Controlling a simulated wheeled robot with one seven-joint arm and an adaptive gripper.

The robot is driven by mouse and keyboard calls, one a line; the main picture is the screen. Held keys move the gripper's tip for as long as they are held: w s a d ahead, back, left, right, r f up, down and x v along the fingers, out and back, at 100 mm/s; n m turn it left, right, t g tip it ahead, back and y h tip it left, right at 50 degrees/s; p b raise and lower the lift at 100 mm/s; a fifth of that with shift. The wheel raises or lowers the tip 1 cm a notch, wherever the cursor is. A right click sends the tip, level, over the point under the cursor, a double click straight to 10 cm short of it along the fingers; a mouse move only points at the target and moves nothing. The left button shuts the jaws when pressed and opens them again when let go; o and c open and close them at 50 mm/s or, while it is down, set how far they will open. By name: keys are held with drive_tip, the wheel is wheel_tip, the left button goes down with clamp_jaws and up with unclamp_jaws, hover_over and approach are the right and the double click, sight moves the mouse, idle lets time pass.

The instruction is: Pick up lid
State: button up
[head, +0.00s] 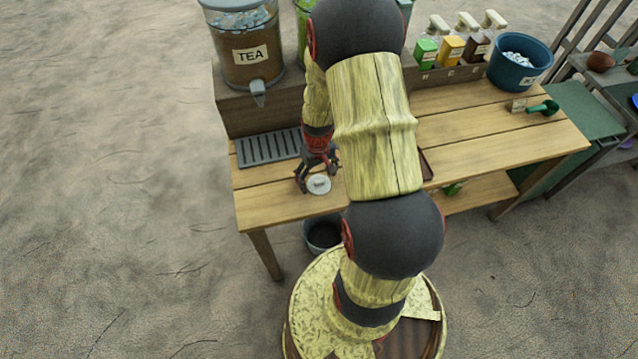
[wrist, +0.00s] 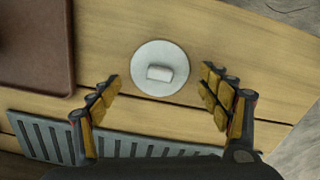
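The lid (head: 319,184) is a small, round, pale grey disc with a raised block-shaped handle. It lies flat on the wooden table (head: 275,210) near the front edge. In the wrist view the lid (wrist: 160,68) is at the upper middle, just ahead of the space between my fingertips. My gripper (head: 318,172) is above the lid, with its fingers spread to either side. In the wrist view my gripper (wrist: 160,90) is open and empty, with padded yellow-brown fingers. Its height above the lid is hard to tell.
A slotted grey drip tray (head: 268,147) lies behind the lid, below a TEA dispenser (head: 245,50). A brown tray (wrist: 38,40) is at the upper left in the wrist view. Bottles (head: 452,50), a blue tub (head: 519,62) and a green scoop (head: 543,108) stand farther right. Bare table surrounds the lid.

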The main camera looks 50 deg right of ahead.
drive_tip(key=c, duration=0.6)
drive_tip(key=shift+c, duration=0.2)
drive_tip(key=shift+r, duration=0.1)
